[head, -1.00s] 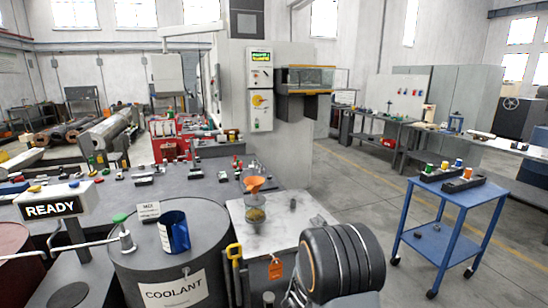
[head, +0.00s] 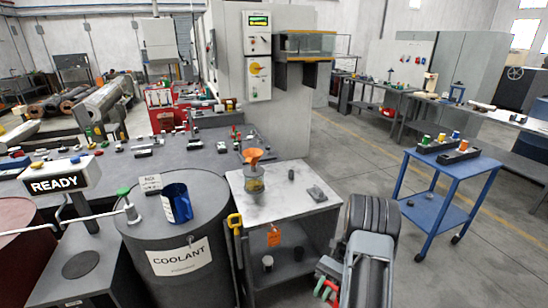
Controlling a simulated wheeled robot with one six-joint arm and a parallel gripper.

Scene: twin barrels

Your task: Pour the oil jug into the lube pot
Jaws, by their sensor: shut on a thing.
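A glass pot (head: 254,184) with an orange funnel (head: 253,155) in its top stands upright at the left side of a pale-topped cabinet; it looks like the lube pot. A blue open-topped container (head: 178,204) stands on the lid of the coolant barrel (head: 190,262); I cannot tell whether it is the oil jug. My arm rises at the bottom right, in front of the cabinet's right side. Its gripper fingers and anything in them do not show. A small red and green piece shows at the arm's lower left; I cannot tell what it is.
The cabinet (head: 300,205) has a bare top right of the pot, except for small dark items. A yellow handle (head: 235,222) stands at its left edge. A READY display (head: 60,178) is at far left. A blue cart (head: 447,190) is at the right, with open floor around it.

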